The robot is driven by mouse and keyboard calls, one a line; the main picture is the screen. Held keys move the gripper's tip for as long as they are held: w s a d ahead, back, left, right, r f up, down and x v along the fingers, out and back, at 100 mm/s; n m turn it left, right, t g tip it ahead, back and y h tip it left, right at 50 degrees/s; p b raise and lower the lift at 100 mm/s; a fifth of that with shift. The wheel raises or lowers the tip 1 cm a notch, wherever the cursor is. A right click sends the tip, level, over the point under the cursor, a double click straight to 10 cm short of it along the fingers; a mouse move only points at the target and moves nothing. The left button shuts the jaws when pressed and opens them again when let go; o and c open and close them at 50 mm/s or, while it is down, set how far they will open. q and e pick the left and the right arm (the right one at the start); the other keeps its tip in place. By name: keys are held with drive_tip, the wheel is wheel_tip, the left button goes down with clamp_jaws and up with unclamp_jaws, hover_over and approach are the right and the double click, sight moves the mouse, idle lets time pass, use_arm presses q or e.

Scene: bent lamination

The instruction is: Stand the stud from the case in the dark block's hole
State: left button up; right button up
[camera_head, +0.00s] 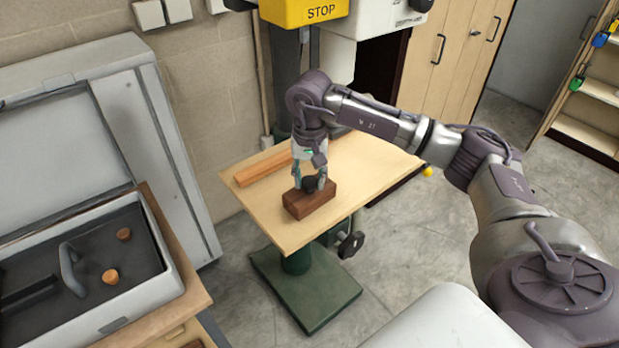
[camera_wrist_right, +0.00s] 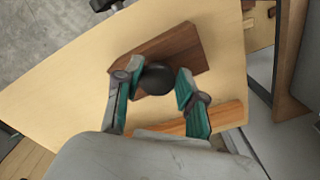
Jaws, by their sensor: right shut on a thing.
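The dark brown block (camera_head: 308,203) lies on the light wooden table, and it also shows in the right wrist view (camera_wrist_right: 186,48). My right gripper (camera_head: 313,184) is over the block, pointing down, with its fingers shut on the stud (camera_wrist_right: 157,79), of which a round black head shows. The stud is at the block's top in both views. The block's hole is hidden, so I cannot tell whether the stud is in it or just above it. The open grey case (camera_head: 157,243) stands at the left. My left gripper is not in view.
An orange-brown wooden strip (camera_head: 263,167) lies on the table (camera_head: 375,160) behind the block. Two small brown pieces (camera_head: 110,276) and a grey handle-shaped part (camera_head: 70,268) are in the case. The machine column rises behind the table. The table's right side is clear.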

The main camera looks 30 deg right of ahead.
drive_tip(key=o, duration=1.3)
drive_tip(key=shift+c, duration=0.2)
drive_tip(key=shift+r, duration=0.15)
drive_tip(key=shift+r+p, duration=1.85)
drive_tip(key=shift+r, duration=1.55)
